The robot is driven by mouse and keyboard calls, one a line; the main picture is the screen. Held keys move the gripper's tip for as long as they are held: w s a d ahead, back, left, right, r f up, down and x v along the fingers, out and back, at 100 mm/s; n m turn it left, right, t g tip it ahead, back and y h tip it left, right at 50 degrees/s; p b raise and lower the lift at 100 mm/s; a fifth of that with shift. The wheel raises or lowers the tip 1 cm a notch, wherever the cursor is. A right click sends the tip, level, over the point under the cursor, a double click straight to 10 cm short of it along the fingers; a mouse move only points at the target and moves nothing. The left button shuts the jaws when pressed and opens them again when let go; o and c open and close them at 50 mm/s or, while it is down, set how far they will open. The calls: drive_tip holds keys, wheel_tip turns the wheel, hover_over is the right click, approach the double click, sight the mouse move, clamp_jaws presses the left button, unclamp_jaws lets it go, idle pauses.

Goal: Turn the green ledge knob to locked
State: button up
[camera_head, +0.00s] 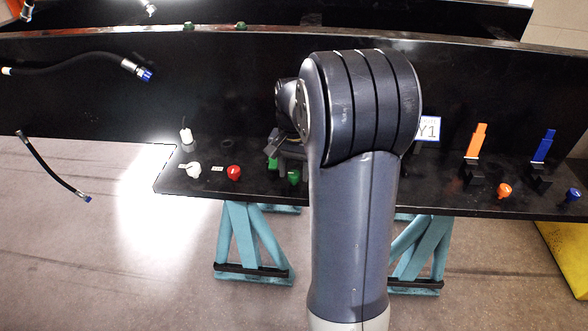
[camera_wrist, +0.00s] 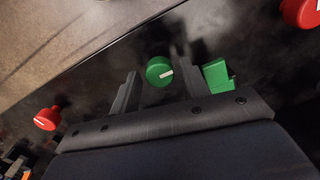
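The green knob (camera_wrist: 160,71) is round with a white mark on its face. It sits on the black ledge, and shows in the head view (camera_head: 294,176) just below my gripper (camera_head: 286,152). In the wrist view my gripper (camera_wrist: 157,68) is open. Its two fingers stand to either side of the knob, with a visible gap on the left and a smaller one on the right. I cannot tell whether the fingertips reach the knob's depth. The white mark runs slightly tilted from horizontal in the wrist view. No position labels for the knob are readable.
A green block-like lever (camera_wrist: 217,76) stands close beside the right finger. A red knob (camera_head: 233,172) and a white knob (camera_head: 193,170) lie left along the ledge (camera_head: 440,196). Right are an orange lever (camera_head: 477,141), orange knob (camera_head: 504,190) and blue lever (camera_head: 544,147). My arm hides the ledge's middle.

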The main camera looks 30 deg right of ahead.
sight(294, 173)
drive_tip(key=shift+o, duration=0.5)
drive_tip(key=shift+r, duration=0.1)
wheel_tip(294, 173, up, 11)
drive_tip(key=shift+f+b, duration=0.2)
drive_tip(key=shift+b, duration=0.1)
wheel_tip(294, 173, down, 11)
drive_tip(key=shift+r+p, duration=0.15)
drive_tip(key=shift+p, duration=0.15)
idle(0.4)
